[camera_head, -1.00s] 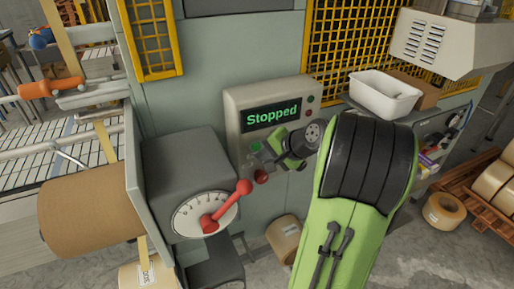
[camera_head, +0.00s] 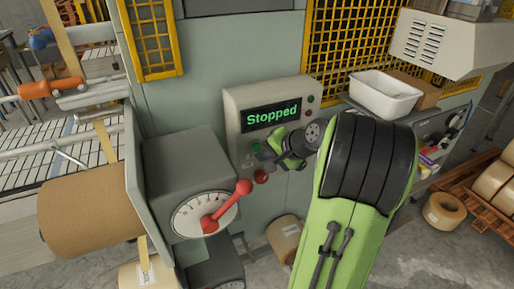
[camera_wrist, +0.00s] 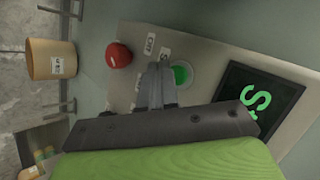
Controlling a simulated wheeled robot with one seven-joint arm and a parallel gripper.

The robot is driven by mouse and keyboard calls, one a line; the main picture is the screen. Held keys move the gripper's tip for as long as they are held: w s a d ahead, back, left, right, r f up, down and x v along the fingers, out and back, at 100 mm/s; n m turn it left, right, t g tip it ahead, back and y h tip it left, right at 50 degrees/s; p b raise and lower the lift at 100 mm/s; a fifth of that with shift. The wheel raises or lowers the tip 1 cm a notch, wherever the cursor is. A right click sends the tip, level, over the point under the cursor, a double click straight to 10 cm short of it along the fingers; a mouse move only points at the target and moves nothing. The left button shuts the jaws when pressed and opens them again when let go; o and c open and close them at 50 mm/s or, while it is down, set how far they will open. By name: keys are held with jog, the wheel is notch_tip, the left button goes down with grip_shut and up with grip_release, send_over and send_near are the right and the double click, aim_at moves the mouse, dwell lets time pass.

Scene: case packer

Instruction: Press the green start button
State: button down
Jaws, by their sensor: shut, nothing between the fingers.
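The green start button (camera_head: 256,146) is on the grey control panel (camera_head: 232,112), below a display (camera_head: 271,115) that reads "Stopped". My gripper (camera_head: 268,153) is at the panel, just right of the green button in the head view. In the wrist view my gripper (camera_wrist: 157,72) is shut and empty. Its fingertips are beside the green button (camera_wrist: 181,74), overlapping its edge. I cannot tell whether they touch it. A red button (camera_head: 261,176) sits lower on the panel and also shows in the wrist view (camera_wrist: 119,55).
A grey box with a dial and red lever (camera_head: 226,207) stands left of the panel. A white bin (camera_head: 385,94) rests on a shelf to the right. A tape roll (camera_head: 285,236) lies on the floor below. Small indicator lights line the panel's right edge.

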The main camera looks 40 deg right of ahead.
jog(key=shift+w+d, duration=0.15)
jog(key=shift+w, duration=0.3)
jog(key=shift+w+d+p, duration=0.1)
jog(key=shift+w+p, duration=0.3)
jog(key=shift+p, duration=0.05)
dwell(0.6)
jog(key=shift+s+a, duration=0.25)
jog(key=shift+s, duration=0.6)
jog(key=s, duration=0.2)
jog(key=s+a+b, duration=0.1)
jog(key=s, duration=0.1)
jog(key=shift+s+a, duration=0.2)
jog(key=shift+s, duration=0.2)
dwell(0.7)
